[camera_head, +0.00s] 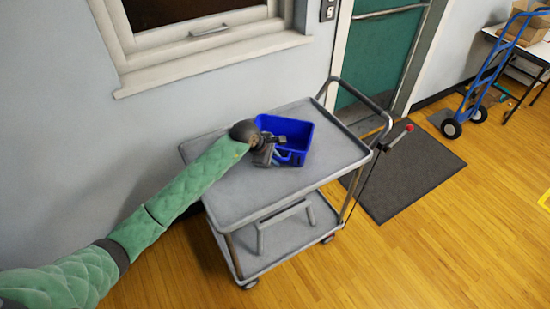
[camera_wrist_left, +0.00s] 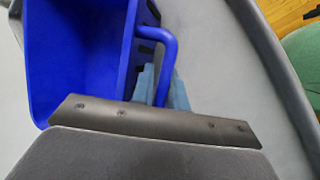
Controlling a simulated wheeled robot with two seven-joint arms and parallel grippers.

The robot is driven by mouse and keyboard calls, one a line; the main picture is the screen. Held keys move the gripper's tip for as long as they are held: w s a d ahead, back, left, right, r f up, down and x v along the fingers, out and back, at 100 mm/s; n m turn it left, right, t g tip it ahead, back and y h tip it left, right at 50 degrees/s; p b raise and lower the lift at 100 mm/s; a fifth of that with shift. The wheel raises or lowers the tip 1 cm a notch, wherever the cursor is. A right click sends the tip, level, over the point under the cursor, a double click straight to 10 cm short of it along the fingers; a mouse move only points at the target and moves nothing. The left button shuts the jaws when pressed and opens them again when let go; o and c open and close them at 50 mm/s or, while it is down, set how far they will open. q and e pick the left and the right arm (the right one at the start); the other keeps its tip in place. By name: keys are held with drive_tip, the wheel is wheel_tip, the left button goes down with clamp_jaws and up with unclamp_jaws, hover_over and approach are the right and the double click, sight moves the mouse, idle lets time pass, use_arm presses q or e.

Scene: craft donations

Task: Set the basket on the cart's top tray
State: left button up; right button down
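The blue basket (camera_head: 298,136) is over the back middle of the cart's grey top tray (camera_head: 248,190). It looks upright and open at the top; its contact with the tray is hard to see. My left gripper (camera_head: 278,152) is at the basket's near left side. In the left wrist view the basket (camera_wrist_left: 75,60) fills the upper left. Its blue handle (camera_wrist_left: 168,55) runs down between the pale fingers of my left gripper (camera_wrist_left: 163,90), which look closed around it. The dark gripper body hides the lower end of the handle. My right gripper is not in view.
The cart has a lower shelf (camera_head: 275,240) and a raised push handle (camera_head: 365,100) at its right end. The wall and window sill (camera_head: 210,55) are behind it. A blue hand truck (camera_head: 490,75) stands at the far right. Much of the top tray is bare.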

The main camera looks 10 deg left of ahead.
use_arm(q)
drive_tip(key=shift+o, duration=1.3)
drive_tip(key=shift+r, duration=0.1)
